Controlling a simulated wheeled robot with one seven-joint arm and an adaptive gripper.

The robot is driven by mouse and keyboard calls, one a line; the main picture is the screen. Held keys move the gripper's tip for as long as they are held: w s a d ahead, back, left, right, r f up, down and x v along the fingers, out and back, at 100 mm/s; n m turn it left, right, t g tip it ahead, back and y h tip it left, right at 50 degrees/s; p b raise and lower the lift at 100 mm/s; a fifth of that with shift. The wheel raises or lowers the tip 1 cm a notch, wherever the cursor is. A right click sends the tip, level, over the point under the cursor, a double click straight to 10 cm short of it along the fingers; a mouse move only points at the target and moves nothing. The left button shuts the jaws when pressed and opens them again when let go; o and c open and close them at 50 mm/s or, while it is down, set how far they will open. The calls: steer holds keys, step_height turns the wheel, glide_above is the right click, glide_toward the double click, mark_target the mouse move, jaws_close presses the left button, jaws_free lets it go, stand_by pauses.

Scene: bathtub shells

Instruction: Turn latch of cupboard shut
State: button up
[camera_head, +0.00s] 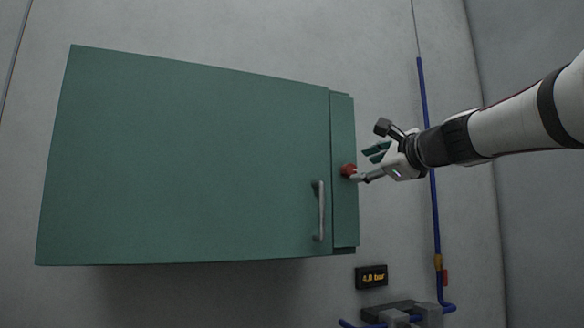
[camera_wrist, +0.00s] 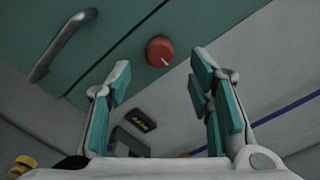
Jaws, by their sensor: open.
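The green cupboard (camera_head: 190,165) hangs on the grey wall, and its door lies closed against the narrow strip on its right. A red round latch knob (camera_head: 348,170) sits on that strip. In the wrist view the red latch (camera_wrist: 160,51) shows a pale mark on its lower right face. A grey bar handle (camera_head: 320,210) is on the door, left of the latch. My gripper (camera_head: 368,166) is just right of the latch in the head view. In the wrist view my gripper (camera_wrist: 158,80) is open and empty, with the latch beyond and between its fingertips. Contact cannot be told.
A small display (camera_head: 371,276) reading 4.0 bar is on the wall below the cupboard. A blue pipe (camera_head: 431,210) runs down the wall behind my arm to grey boxes (camera_head: 400,312) at the bottom. The space in front of the door is clear.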

mark_target(352, 170)
steer(key=shift+p+x, duration=0.55)
steer(key=shift+x, duration=2.2)
jaws_close()
